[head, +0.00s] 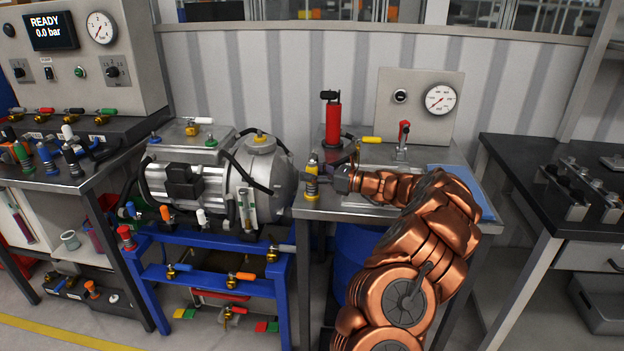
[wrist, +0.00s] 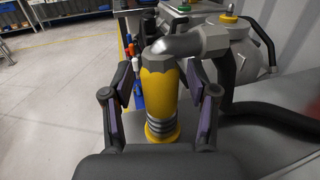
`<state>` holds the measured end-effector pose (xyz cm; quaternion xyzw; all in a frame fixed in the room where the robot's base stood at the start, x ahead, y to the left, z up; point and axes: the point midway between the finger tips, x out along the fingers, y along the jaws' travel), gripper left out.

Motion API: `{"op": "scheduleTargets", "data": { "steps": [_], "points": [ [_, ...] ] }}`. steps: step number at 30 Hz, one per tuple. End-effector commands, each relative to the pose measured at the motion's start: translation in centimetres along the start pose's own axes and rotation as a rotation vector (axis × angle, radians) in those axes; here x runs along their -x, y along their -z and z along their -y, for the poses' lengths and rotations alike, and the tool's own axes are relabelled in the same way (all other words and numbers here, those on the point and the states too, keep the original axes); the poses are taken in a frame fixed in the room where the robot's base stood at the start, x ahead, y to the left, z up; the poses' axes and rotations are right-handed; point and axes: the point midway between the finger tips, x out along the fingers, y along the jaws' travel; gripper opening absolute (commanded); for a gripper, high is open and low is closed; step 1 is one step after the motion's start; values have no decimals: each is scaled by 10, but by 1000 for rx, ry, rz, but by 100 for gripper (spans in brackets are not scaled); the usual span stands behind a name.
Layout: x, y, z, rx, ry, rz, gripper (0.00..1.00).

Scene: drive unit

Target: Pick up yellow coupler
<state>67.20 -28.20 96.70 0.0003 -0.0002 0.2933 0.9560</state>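The yellow coupler (head: 311,184) stands upright at the front left of the middle bench, with a grey collar at its top. In the wrist view the yellow coupler (wrist: 158,94) stands between the fingers of my gripper (wrist: 160,88), with ribbed dark rings near its foot. The dark finger pads are on both sides of it with a visible gap at each side, so my gripper is open around it. In the head view my gripper (head: 327,178) is just right of the coupler, at the end of my copper-coloured arm.
A red cylinder (head: 333,118) and a gauge panel (head: 415,100) stand behind on the same bench. A yellow-handled valve (head: 371,140) is near them. The grey motor unit (head: 215,175) on a blue frame is close on the left. A dark hose (wrist: 275,118) runs right of the coupler.

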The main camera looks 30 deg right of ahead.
Motion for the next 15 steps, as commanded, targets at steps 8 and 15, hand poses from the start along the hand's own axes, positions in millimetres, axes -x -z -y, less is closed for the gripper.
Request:
{"op": "scheduleTargets", "data": {
  "steps": [8, 15],
  "points": [
    [0, 0, 0, 0, 0, 0, 26],
    [0, 0, 0, 0, 0, 0, 1]
  ]
}}
